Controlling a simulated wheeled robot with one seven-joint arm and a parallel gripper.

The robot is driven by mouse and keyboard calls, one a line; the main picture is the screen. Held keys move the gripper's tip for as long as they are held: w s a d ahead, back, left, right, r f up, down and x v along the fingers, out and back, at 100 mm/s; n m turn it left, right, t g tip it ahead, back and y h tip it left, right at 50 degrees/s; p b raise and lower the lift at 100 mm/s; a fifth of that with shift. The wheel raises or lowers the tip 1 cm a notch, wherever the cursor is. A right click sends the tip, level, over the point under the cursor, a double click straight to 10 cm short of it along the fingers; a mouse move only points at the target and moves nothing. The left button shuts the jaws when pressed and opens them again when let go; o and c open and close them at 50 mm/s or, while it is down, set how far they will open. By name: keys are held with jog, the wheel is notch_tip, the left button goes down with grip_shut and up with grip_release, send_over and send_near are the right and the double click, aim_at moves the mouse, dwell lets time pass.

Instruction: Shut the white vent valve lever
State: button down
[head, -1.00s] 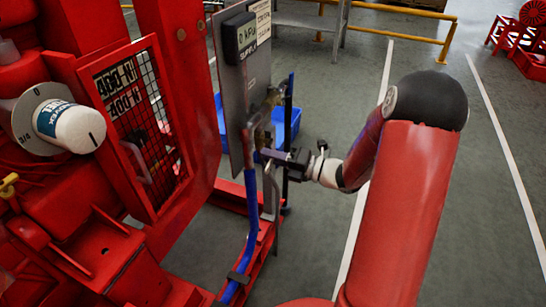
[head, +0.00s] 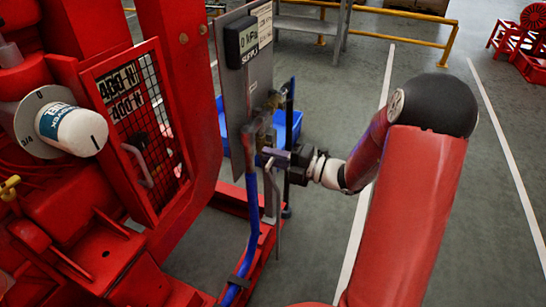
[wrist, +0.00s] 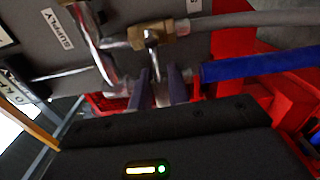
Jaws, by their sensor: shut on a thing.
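The pale vent valve lever (wrist: 156,66) shows in the wrist view, running down from a brass valve body (wrist: 151,34) into the space between my two fingers. My gripper (wrist: 158,92) is shut on the lever, with one dark purplish finger on each side of it. The far end of the lever is hidden by the gripper. In the head view my gripper (head: 270,156) reaches in from the right to the brass fittings beside the grey panel. The lever is too small there to make out clearly.
The grey instrument panel (head: 234,95) with a small display stands just left of my gripper. A blue hose (head: 252,215) hangs below the fittings. Red machinery with a mesh guard (head: 140,120) fills the left. A blue bin (head: 290,125) lies behind. Open floor is on the right.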

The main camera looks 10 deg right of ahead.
jog(key=c, duration=1.3)
grip_release()
jog(key=shift+d, duration=0.1)
jog(key=v, duration=0.7)
jog(key=shift+s+d, duration=0.25)
